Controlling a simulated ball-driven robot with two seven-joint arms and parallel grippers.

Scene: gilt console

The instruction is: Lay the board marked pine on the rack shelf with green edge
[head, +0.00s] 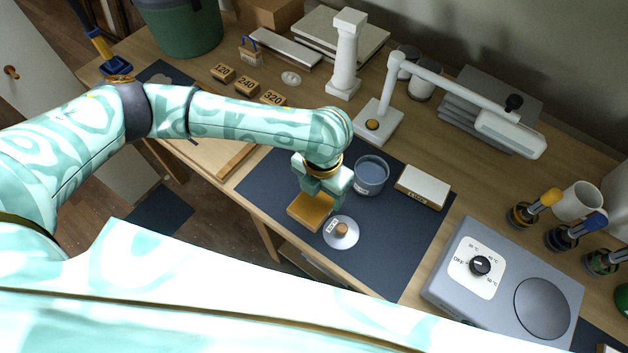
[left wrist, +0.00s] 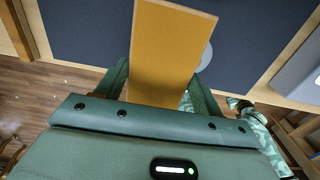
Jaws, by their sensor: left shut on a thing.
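My left gripper (head: 322,190) is shut on a flat yellow-brown board (head: 311,211), above the dark blue mat (head: 400,255). In the left wrist view the board (left wrist: 168,50) juts out from between the fingers. No marking on it can be read, so I cannot tell if it is the pine one. A pale block with a wooden front and a small label (head: 422,187) lies at the mat's right edge; its label is too small to read. I cannot make out a rack shelf with a green edge in either view. My right gripper is not in view.
A blue-grey cup (head: 371,174) and a white disc with a knob (head: 341,232) stand close to the held board. A grey hot plate (head: 500,285) is at right, a white lamp (head: 440,85) behind. Wooden blocks marked 120, 240 and 320 (head: 246,83) sit at back left. The mat's front is clear.

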